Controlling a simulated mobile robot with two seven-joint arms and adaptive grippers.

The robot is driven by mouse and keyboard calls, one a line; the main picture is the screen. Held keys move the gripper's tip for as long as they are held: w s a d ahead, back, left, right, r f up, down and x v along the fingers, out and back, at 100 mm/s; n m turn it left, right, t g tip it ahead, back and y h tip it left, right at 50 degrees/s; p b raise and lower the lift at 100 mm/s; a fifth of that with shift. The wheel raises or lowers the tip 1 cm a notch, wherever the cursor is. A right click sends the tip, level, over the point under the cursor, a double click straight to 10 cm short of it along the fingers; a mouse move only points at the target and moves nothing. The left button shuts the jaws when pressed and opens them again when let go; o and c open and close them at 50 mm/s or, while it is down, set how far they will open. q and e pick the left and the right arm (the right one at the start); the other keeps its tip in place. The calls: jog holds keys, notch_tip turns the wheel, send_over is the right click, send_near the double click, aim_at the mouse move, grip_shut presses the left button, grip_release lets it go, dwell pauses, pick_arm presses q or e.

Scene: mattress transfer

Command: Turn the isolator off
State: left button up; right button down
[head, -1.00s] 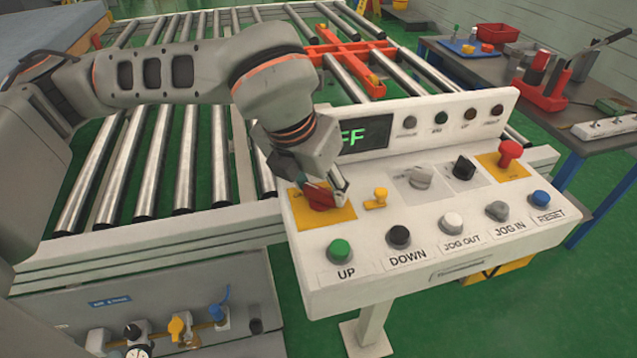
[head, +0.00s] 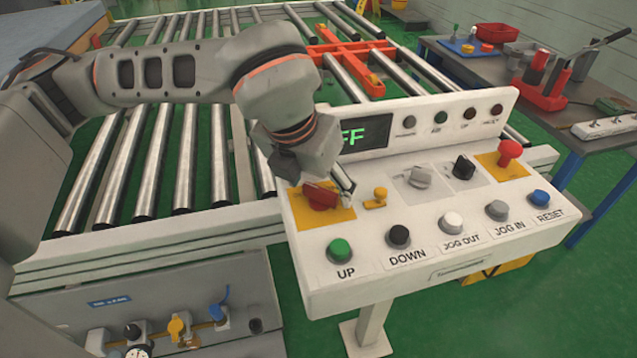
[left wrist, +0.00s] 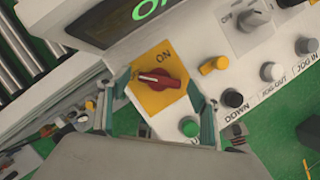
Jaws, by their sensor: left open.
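The isolator is a red rotary handle (head: 320,195) on a yellow plate (head: 341,216) at the left end of the white control panel (head: 431,278). In the left wrist view the handle (left wrist: 160,81) lies crosswise, its white mark toward the left and the word ON above it. My left gripper (head: 325,183) is open just above the handle, with its fingers (left wrist: 163,100) on either side and a gap visible around the handle. My arm hides part of the plate and the display (head: 363,133); its visible green letters read FF. My right gripper is not in view.
A small yellow knob (head: 376,197), a grey selector (head: 419,178), a black selector (head: 464,167) and a red emergency button (head: 509,151) stand to the right. Buttons line the front edge, with green UP (head: 340,250) nearest. The roller conveyor (head: 148,165) lies behind.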

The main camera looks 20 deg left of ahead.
pick_arm(q)
jog(key=v, duration=1.2)
